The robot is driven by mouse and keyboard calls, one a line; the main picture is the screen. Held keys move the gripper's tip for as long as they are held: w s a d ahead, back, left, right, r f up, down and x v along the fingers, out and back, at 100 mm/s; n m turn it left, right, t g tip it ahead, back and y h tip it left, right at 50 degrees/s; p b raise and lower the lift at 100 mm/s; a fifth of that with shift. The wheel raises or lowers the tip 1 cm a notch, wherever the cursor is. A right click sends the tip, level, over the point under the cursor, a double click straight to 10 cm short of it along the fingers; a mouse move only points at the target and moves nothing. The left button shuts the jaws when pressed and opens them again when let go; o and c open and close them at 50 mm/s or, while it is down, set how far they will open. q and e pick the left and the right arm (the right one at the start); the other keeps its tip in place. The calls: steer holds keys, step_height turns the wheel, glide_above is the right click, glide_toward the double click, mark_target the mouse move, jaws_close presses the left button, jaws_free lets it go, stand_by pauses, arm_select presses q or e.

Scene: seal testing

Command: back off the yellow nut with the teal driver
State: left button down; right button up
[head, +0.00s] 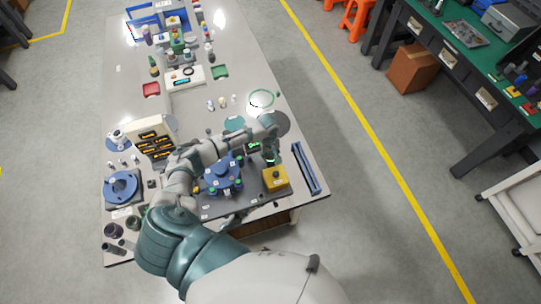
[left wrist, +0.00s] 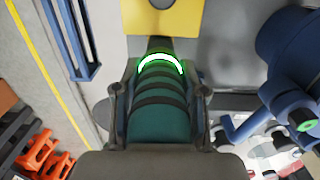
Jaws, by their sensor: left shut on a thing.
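My left gripper (head: 268,153) is over the grey plate on the table, beside the yellow block. In the left wrist view my left gripper (left wrist: 160,90) is shut on the teal driver (left wrist: 160,122), a ribbed teal cylinder with a glowing green ring. The driver's far end points at the yellow block (left wrist: 168,18). The yellow block (head: 276,181) stands at the plate's right side in the head view. I cannot make out a separate yellow nut, nor whether the driver touches the block. My right gripper does not show.
A blue flanged fixture (head: 223,176) stands left of the yellow block, and its blue body (left wrist: 292,55) fills the right of the wrist view. Blue rails (head: 306,168) lie along the table's right edge. A display box (head: 153,138) stands to the left.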

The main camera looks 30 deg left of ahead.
arm_select(q)
steer(key=shift+p, duration=0.95)
stand_by(2.0)
steer(key=shift+r, duration=0.3)
stand_by(1.2)
steer(key=shift+w+a+r, duration=0.1)
steer(key=shift+r, duration=2.4)
